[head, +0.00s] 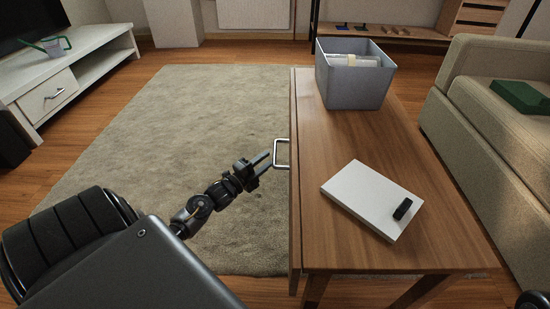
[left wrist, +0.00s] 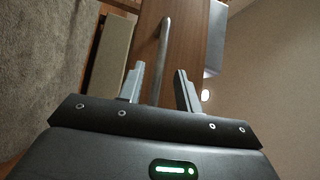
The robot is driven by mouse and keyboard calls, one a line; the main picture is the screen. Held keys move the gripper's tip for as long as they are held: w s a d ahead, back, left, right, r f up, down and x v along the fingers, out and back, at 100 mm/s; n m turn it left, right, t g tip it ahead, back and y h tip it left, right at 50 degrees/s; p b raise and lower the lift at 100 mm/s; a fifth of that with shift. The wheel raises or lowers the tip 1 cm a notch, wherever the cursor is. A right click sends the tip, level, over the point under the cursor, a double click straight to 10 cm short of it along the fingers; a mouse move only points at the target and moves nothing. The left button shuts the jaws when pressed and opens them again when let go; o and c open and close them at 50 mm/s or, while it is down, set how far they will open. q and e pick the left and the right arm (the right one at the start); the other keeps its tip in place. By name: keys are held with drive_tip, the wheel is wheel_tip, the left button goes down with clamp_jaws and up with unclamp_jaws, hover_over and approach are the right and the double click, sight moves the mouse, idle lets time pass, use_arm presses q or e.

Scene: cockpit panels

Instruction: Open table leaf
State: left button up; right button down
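The wooden table (head: 325,225) has its leaf (head: 294,225) hanging down along the left side, seen almost edge-on. A pale metal loop handle (head: 275,153) sticks out from the leaf to the left. My left gripper (head: 268,160) is open just left of the handle, its fingers pointing at it. In the left wrist view, the handle bar (left wrist: 164,45) runs lengthwise in the gap between the two spread fingers of my left gripper (left wrist: 160,78), with no visible contact. How deep the bar sits between them is unclear.
On the tabletop stand a grey bin (head: 352,88) with items inside and a white box (head: 365,198) with a small black object (head: 402,209). A sofa (head: 490,120) is close on the right. The rug (head: 180,125) left of the table is clear.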

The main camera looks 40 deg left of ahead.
sight(274, 153)
use_arm(q)
drive_tip(key=w, duration=0.1)
drive_tip(key=w+b, duration=0.1)
drive_tip(key=w, duration=0.2)
drive_tip(key=shift+w+d+r, duration=0.3)
drive_tip(key=shift+w+r, duration=0.05)
drive_tip(key=shift+w, duration=0.05)
clamp_jaws()
